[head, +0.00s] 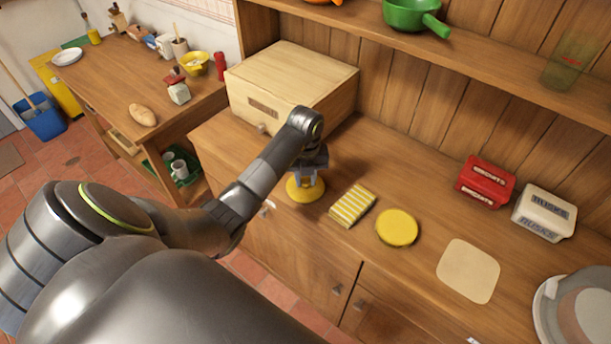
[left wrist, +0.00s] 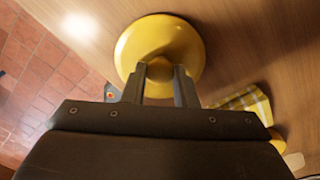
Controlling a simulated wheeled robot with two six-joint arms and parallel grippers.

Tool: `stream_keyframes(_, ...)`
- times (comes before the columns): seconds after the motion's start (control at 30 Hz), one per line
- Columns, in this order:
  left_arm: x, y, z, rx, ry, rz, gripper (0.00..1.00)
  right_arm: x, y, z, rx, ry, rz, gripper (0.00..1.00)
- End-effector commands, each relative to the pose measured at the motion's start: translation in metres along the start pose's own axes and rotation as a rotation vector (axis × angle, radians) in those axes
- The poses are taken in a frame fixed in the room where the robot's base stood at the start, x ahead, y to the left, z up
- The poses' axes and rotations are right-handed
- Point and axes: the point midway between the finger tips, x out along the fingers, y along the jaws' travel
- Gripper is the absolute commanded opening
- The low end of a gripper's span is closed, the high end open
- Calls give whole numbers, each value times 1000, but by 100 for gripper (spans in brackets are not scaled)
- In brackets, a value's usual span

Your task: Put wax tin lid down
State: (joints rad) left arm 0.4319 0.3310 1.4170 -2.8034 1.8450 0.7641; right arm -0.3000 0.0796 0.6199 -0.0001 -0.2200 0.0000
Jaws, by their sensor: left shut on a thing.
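The wax tin lid, a round yellow disc with a knob, (head: 298,194) is under my left gripper (head: 306,180) near the counter's front edge. In the left wrist view, the lid (left wrist: 135,45) fills the upper middle, and the two fingers of my left gripper (left wrist: 160,75) are shut on its knob. I cannot tell whether the lid touches the counter. Another flat round yellow thing (head: 397,228), perhaps the wax tin, sits on the counter to the right. My right gripper is not in view.
A yellow-and-white striped cloth (head: 352,205) lies just right of the lid. A wooden bread box (head: 285,85) stands behind. A cream mat (head: 468,271), a red box (head: 485,182) and a white box (head: 544,213) are farther right. The counter's front edge is close.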

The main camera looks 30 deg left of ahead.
Motion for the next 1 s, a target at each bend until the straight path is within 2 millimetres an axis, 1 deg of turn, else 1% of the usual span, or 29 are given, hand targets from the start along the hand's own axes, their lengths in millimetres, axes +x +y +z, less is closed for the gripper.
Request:
stream_keyframes(0.17, 0, 0, 0, 0, -1, 0, 4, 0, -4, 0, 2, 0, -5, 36)
stream_keyframes(0.3, 4, 0, 0, 0, -1, 0, 4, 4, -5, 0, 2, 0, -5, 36)
stream_keyframes(0.33, 3, 0, 0, 0, -1, 0, 30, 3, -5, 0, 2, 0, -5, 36)
stream_keyframes(0.47, 2, 0, 0, 0, -1, 0, 47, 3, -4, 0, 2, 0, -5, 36)
stream_keyframes(0.73, 2, 0, 0, 0, -1, 0, 47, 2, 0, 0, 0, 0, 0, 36)
stream_keyframes(0.83, -2, 0, 0, 0, -2, 0, 47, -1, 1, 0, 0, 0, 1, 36)
stream_keyframes(0.87, -3, 0, 1, 0, -3, -1, 47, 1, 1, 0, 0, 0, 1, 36)
stream_keyframes(0.97, -16, 0, 2, 2, -7, -2, 47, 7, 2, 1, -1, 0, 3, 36)
stream_keyframes(1.0, -24, -1, 2, 2, -8, -3, 47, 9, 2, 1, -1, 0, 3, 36)
